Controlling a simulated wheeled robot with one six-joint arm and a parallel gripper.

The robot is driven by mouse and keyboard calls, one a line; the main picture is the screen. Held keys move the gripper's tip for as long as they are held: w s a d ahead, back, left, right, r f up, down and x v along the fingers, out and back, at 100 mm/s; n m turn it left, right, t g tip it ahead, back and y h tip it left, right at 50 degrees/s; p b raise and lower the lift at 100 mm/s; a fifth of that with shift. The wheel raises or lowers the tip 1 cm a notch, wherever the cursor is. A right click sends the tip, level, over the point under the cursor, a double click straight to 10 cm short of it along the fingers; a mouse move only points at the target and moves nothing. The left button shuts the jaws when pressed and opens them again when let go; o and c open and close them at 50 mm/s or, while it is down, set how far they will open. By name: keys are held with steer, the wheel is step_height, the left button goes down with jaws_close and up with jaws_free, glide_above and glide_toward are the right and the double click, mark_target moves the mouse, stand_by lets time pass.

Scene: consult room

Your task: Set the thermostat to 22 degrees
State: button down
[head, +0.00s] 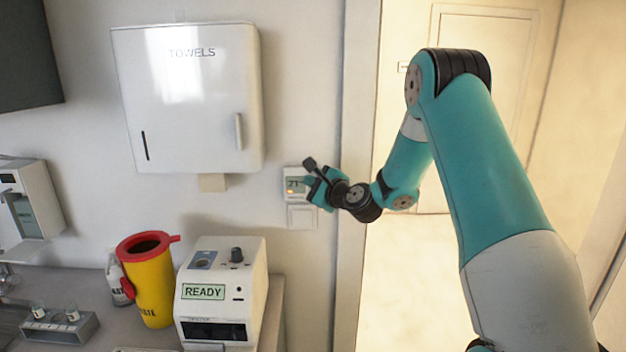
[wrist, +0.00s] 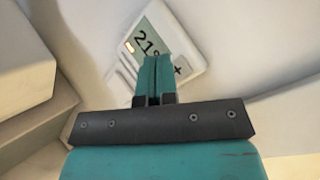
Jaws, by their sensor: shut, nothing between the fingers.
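The thermostat (head: 291,172) is a small white unit on the wall, left of the door frame. In the wrist view the thermostat (wrist: 194,65) looks tilted; its display (wrist: 145,38) reads 21, with the characters after it hidden. My gripper (wrist: 154,58) is shut and empty. Its fingertips are in front of the thermostat's face and cover its lower middle. I cannot tell whether they touch it. In the head view my gripper (head: 308,181) covers the thermostat's right part.
A white switch plate (head: 301,217) is below the thermostat. A towel dispenser (head: 190,100) hangs at upper left. A device reading READY (head: 222,300) and a yellow waste bin (head: 151,290) stand on the counter (head: 85,285). The door frame (head: 357,150) is close at right.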

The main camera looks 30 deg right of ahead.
steer(key=shift+w, duration=0.1)
steer(key=shift+w+d, duration=0.2)
steer(key=shift+w, duration=0.05)
steer(key=shift+w+d+p, duration=0.2)
steer(key=shift+w+p, duration=0.05)
steer(key=shift+p, duration=0.15)
stand_by(0.4)
stand_by(0.3)
steer(key=shift+s+a+b, duration=0.35)
steer(key=shift+s+a, duration=0.05)
steer(key=shift+s, duration=0.2)
steer(key=shift+s+a+b, duration=0.6)
steer(key=shift+s+a, duration=0.15)
steer(key=shift+s, duration=0.3)
steer(key=shift+s+a+b, duration=0.6)
steer(key=shift+s+a, duration=0.1)
steer(key=shift+s, duration=0.35)
